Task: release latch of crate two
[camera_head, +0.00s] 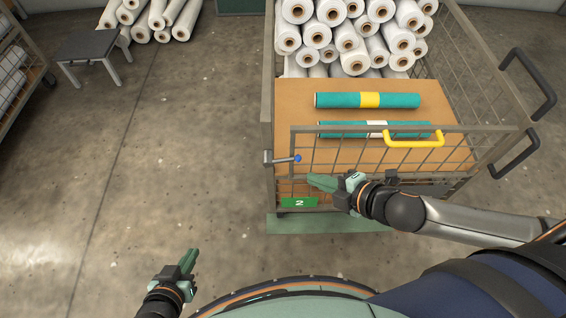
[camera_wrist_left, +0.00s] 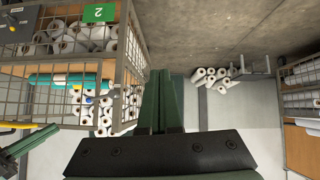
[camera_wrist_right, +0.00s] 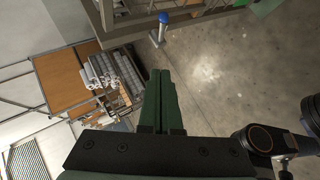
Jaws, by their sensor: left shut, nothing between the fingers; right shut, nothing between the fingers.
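Crate two is a wire-mesh cage (camera_head: 267,120) with a green plate marked 2 (camera_head: 299,203) low on its front left. A latch (camera_head: 284,160), a metal pin with a blue knob, sits at the left end of the front gate. My right gripper (camera_head: 310,180) is shut and empty, just below and right of the blue knob, apart from it in the head view. In the right wrist view the latch (camera_wrist_right: 160,27) shows beyond the fingertips. My left gripper (camera_head: 193,252) is shut and empty, low and left of the crate, over the floor.
The gate has a yellow handle (camera_head: 414,142). Teal rolls (camera_head: 345,100) lie on the crate's brown board, with white rolls (camera_head: 350,40) stacked behind. A grey stool (camera_head: 88,45) stands at the back left. The floor left of the crate is clear.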

